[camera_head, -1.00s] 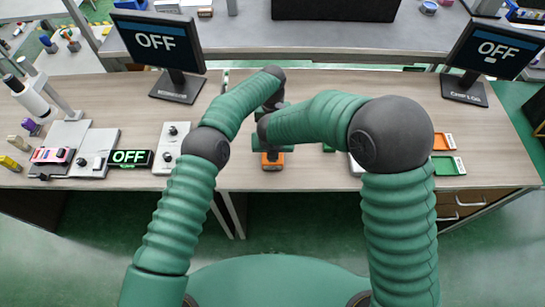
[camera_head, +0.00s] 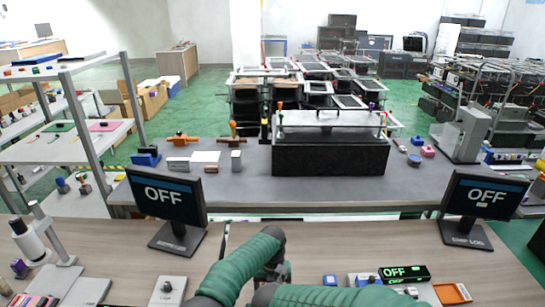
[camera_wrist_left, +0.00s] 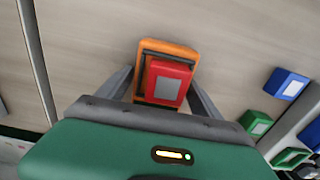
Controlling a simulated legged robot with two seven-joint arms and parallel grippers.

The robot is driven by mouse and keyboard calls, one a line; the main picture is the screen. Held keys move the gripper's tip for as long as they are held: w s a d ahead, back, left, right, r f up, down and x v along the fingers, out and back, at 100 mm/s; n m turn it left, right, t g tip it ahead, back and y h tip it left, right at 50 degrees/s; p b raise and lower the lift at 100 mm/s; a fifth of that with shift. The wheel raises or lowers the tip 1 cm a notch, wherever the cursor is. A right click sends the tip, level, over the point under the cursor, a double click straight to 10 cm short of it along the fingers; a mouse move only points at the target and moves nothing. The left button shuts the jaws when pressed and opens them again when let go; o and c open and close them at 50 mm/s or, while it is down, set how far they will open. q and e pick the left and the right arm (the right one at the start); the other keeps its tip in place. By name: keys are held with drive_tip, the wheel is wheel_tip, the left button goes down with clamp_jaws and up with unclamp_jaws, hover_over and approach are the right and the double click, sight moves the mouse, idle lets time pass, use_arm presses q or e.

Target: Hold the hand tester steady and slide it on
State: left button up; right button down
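An orange device with a red block on it (camera_wrist_left: 168,80) that carries a grey square shows in the left wrist view; I take it for the hand tester. My left gripper (camera_wrist_left: 163,85) has one dark finger close on each side of it. I cannot tell whether the fingers press on it or stand slightly apart. In the head view the left forearm (camera_head: 243,262) reaches in over the front table, and the device is not visible there. Part of my right arm (camera_head: 325,296) crosses the bottom edge; its gripper is out of sight.
Two monitors reading OFF stand at left (camera_head: 168,197) and right (camera_head: 485,197). A small green OFF display (camera_head: 405,273) and an orange tray (camera_head: 452,293) lie at right. Blue (camera_wrist_left: 288,84) and green (camera_wrist_left: 256,122) blocks sit right of the device. Bare wood lies left of it.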

use_arm(q)
drive_tip(key=shift+o, duration=1.1)
drive_tip(key=shift+r, duration=0.1)
